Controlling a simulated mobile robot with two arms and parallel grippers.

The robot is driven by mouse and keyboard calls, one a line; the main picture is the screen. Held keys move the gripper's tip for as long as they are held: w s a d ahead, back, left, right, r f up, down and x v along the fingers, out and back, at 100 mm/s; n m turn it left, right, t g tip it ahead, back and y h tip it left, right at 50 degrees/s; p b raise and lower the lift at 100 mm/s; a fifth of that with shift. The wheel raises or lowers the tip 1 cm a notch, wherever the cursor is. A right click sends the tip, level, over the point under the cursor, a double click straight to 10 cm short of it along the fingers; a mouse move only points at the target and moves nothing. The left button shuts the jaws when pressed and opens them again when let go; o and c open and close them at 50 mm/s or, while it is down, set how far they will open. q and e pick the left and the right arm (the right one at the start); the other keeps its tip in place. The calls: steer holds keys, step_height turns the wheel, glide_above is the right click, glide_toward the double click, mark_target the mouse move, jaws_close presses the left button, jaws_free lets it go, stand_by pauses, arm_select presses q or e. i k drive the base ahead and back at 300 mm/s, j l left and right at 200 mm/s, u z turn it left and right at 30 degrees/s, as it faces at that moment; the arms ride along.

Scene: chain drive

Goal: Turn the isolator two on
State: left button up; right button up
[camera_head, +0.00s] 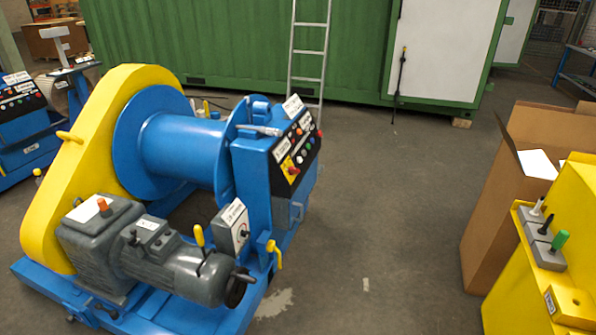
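A blue winch machine (256,185) with a drum (180,150) and a yellow chain guard (90,160) stands at the left. Its sloped black control panel (297,150) carries several buttons and a red-and-yellow rotary switch (290,167). A small grey box (232,226) with a dark knob and a white label sits lower on the machine, beside the grey motor (180,265). The labels are too small to read, so I cannot tell which switch is isolator two, or its position. Neither of my grippers is in view.
A yellow stand (565,205) with black and green handles in grey blocks is at the right, next to an open cardboard box (490,215). A ladder (308,60) leans on the green container (240,45). The floor (390,210) between is clear.

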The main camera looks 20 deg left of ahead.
mark_target(292, 170)
steer(key=i+u, duration=0.1)
steer(key=u, duration=0.65)
